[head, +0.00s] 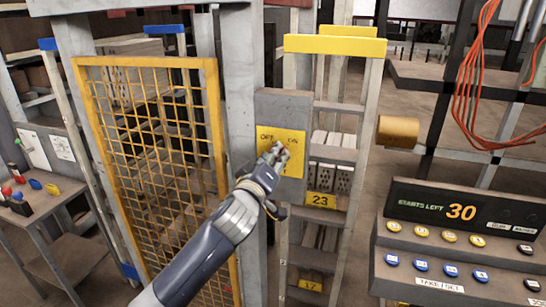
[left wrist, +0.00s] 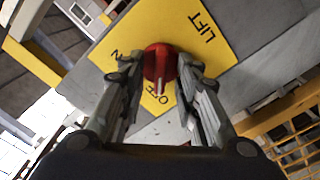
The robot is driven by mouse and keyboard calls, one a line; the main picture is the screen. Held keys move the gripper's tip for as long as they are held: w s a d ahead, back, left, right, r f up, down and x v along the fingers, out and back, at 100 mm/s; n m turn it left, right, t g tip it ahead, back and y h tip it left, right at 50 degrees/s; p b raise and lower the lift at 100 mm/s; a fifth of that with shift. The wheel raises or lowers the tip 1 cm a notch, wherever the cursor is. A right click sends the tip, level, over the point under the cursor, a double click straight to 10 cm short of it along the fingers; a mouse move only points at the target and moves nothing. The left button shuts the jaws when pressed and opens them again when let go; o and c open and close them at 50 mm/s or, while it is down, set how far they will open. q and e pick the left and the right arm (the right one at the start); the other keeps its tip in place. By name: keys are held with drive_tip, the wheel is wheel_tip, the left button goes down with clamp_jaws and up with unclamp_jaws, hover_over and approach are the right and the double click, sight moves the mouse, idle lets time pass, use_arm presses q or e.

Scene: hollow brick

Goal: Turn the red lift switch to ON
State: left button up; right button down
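The red lift switch (left wrist: 160,63) is a round knob with a pale pointer mark on a yellow plate (left wrist: 108,48) in the left wrist view. The pointer mark lies toward the OFF lettering; the ON lettering is partly hidden to the left. My left gripper (left wrist: 160,66) has a finger on each side of the knob, both close against it with no clear gap at the tips. In the head view the left gripper (head: 278,153) is in front of the yellow plate (head: 293,162) and hides the knob. My right gripper is not in view.
A yellow mesh gate (head: 150,150) stands left of the plate. A rack with a yellow top (head: 335,45) stands behind it. A console (head: 455,245) with colored buttons and a display reading STARTS LEFT 30 is at the right. Orange cables (head: 470,80) hang above it.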

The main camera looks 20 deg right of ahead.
use_arm(q)
clamp_jaws()
drive_tip(key=shift+m, duration=0.3)
drive_tip(key=m, duration=0.5)
drive_tip(key=m+p, duration=0.1)
drive_tip(key=m, duration=1.1)
drive_tip(key=shift+s+d+p, duration=0.2)
drive_tip(key=shift+d+p, duration=0.1)
drive_tip(key=shift+p, duration=0.1)
drive_tip(key=shift+m, duration=0.3)
